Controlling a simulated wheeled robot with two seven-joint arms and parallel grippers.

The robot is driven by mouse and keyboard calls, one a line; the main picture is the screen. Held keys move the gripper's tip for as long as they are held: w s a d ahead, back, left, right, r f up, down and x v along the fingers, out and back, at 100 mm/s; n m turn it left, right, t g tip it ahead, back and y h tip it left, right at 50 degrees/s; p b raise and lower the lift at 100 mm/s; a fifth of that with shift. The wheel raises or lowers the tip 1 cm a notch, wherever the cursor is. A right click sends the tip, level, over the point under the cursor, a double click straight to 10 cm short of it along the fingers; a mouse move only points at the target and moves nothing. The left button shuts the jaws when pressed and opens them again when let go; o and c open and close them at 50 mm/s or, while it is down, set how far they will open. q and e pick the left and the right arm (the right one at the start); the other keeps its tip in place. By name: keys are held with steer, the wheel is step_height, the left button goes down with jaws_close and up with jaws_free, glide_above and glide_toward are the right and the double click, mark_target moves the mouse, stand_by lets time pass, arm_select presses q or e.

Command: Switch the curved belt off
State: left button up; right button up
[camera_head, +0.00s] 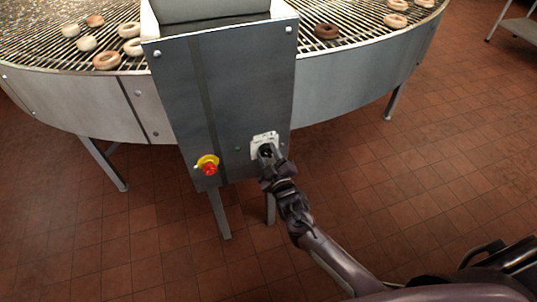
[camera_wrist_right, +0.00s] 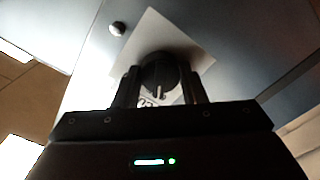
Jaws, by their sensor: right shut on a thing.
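The curved belt (camera_head: 365,83) runs behind a grey control panel (camera_head: 233,90), its wire surface carrying several ring-shaped pieces. A black rotary knob (camera_wrist_right: 160,72) sits on a white plate (camera_head: 265,138) low on the right of the panel. My right gripper (camera_head: 266,151) is at this plate and covers most of the knob in the head view. In the right wrist view my right gripper (camera_wrist_right: 160,88) has a finger on each side of the knob and is shut on it. Lettering on the plate below the knob is partly hidden. My left gripper is not in view.
A red button on a yellow base (camera_head: 208,166) is at the panel's lower left. A small green lamp (camera_head: 238,148) sits between it and the plate. Brown rings (camera_head: 326,31) lie on the belt. The tiled floor (camera_head: 430,170) at right is clear; a metal table (camera_head: 520,28) stands far right.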

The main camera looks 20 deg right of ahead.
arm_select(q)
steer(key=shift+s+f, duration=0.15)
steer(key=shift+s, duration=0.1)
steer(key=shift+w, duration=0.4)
arm_select(e)
steer(key=o, duration=1)
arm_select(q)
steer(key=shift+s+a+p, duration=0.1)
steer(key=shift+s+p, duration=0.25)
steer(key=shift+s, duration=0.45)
arm_select(e)
steer(key=s, duration=0.8)
steer(key=shift+d, duration=0.1)
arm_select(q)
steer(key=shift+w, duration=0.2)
arm_select(e)
steer(key=shift+w, duration=0.1)
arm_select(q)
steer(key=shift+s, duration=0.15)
